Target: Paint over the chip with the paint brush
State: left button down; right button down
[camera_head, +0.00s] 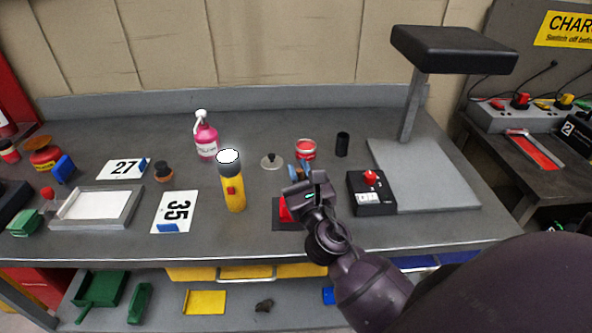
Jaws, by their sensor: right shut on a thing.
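My right gripper (305,192) comes in from the lower right and is above the bench, over the right side of a dark mat (287,227). It is shut on a thin thing, taken to be the paint brush, which the gripper mostly hides. A red piece (285,212) shows on the mat just left of the gripper and is partly covered by it. An open red paint pot (306,149) stands just behind the gripper. The chip itself cannot be made out. My left gripper is not in view.
A black box with a red button (370,192) and a grey stand base (424,180) are to the right. A yellow torch (234,190) stands left, with a pink spray bottle (206,140) behind it. Number cards 35 (174,207) and 27 (124,168) lie farther left.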

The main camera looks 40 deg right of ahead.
jog(key=shift+w, duration=0.1)
dwell(0.3)
jog(key=shift+w+a, duration=0.3)
jog(key=shift+a, duration=0.3)
jog(key=shift+w+a, duration=0.1)
jog(key=shift+a, duration=0.05)
jog(key=shift+w+a, duration=0.3)
jog(key=shift+a, duration=0.2)
jog(key=shift+s+d, duration=0.1)
jog(key=shift+d, duration=0.05)
jog(key=shift+s+d+p, duration=0.3)
jog(key=shift+d+p, duration=0.05)
jog(key=shift+d, duration=0.2)
jog(key=shift+s+d, duration=0.1)
dwell(0.5)
jog(key=shift+s+d, duration=0.3)
jog(key=shift+d, duration=0.25)
jog(key=shift+w+a, duration=0.1)
jog(key=shift+a, duration=0.05)
